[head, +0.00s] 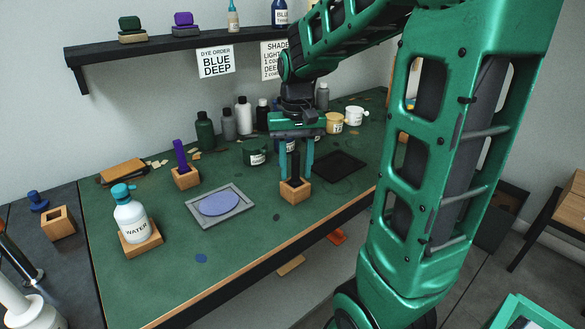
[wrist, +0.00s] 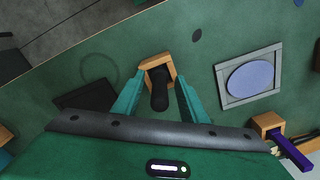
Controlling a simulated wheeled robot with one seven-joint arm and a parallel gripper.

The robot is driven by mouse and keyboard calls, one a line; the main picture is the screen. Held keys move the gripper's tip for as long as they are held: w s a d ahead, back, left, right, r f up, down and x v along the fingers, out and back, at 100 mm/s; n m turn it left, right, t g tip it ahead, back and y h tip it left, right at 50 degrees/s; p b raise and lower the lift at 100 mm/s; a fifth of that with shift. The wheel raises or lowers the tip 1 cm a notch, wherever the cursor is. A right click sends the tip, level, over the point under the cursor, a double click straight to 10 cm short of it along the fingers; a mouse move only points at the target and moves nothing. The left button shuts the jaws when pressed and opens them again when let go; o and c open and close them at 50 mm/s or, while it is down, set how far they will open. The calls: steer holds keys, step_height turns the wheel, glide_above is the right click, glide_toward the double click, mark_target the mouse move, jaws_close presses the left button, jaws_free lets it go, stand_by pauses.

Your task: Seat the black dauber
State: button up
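The black dauber (head: 294,166) stands about upright in a small wooden block holder (head: 295,192) near the bench's front edge. In the wrist view the dauber (wrist: 159,96) rises from the dark opening of the holder (wrist: 157,66). Its lower end is hidden inside the holder, so I cannot tell how deep it sits. My gripper (head: 296,176) points down over the holder, one finger on each side of the dauber. In the wrist view my gripper (wrist: 160,84) is open, with gaps between both fingers and the dauber.
A grey-framed tray with a lilac oval pad (head: 219,204) lies left of the holder. A purple dauber (head: 180,154) leans in another wooden block. A dark flat tray (head: 339,166) lies to the right. A water bottle (head: 130,219) stands front left; several bottles and jars line the back.

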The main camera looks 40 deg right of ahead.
step_height(320, 180, up, 11)
steer(key=shift+f, duration=0.15)
stand_by(0.6)
stand_by(0.3)
steer(key=s+f, duration=0.6)
steer(key=s, duration=0.4)
steer(key=s+f, duration=0.7)
steer(key=s, duration=0.3)
steer(key=shift+s+a+m, duration=0.2)
steer(key=shift+m, duration=0.2)
